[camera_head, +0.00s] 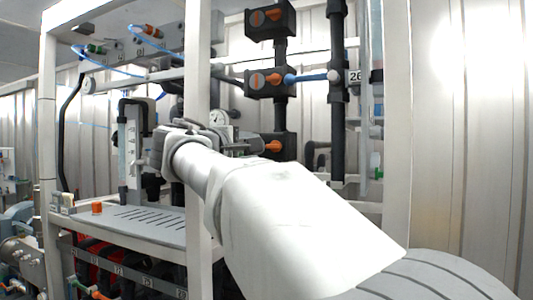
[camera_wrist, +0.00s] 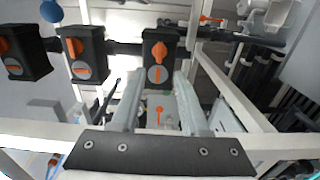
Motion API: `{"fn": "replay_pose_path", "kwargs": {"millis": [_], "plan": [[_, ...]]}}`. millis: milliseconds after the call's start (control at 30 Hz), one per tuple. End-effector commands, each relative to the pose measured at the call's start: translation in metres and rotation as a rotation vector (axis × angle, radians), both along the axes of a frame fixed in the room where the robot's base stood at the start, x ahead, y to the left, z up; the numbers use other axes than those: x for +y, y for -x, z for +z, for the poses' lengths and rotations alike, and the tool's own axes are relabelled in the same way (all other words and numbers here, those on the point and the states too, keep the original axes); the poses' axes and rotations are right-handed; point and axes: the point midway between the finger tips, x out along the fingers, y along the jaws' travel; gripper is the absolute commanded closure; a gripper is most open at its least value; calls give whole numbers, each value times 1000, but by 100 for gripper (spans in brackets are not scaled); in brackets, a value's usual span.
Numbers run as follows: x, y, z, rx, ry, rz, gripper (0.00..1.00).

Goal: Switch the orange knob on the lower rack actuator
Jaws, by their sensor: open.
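Three black actuator boxes with orange knobs are stacked on a dark pipe in the head view. The lower rack actuator (camera_head: 286,144) is the bottom one, and its orange knob (camera_head: 273,146) shows just above my arm. In the wrist view I take the rightmost box (camera_wrist: 148,38) for the same actuator, with its orange knob (camera_wrist: 159,51) pointing up and down in the picture. My gripper (camera_wrist: 159,86) is open and empty. Its two fingers point toward this box, roughly on either side of the knob's line, with no visible contact. How near the fingertips are is hard to tell.
The middle actuator (camera_head: 259,83) and the top actuator (camera_head: 268,20) stand above on the same pipe. A blue lever (camera_head: 305,77) sticks out beside the middle one. White rack posts (camera_head: 197,60) flank my arm.

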Motion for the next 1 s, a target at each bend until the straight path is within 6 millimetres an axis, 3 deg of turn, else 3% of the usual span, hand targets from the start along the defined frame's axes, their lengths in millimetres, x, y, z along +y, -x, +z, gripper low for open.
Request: {"fn": "replay_pose_path", "kwargs": {"millis": [200,367,867,1000], "plan": [[15,40,0,0,-1,3,55],[19,54,0,0,-1,0,55],[21,58,0,0,0,-1,55],[3,55,-4,32,-26,-15,55]]}}
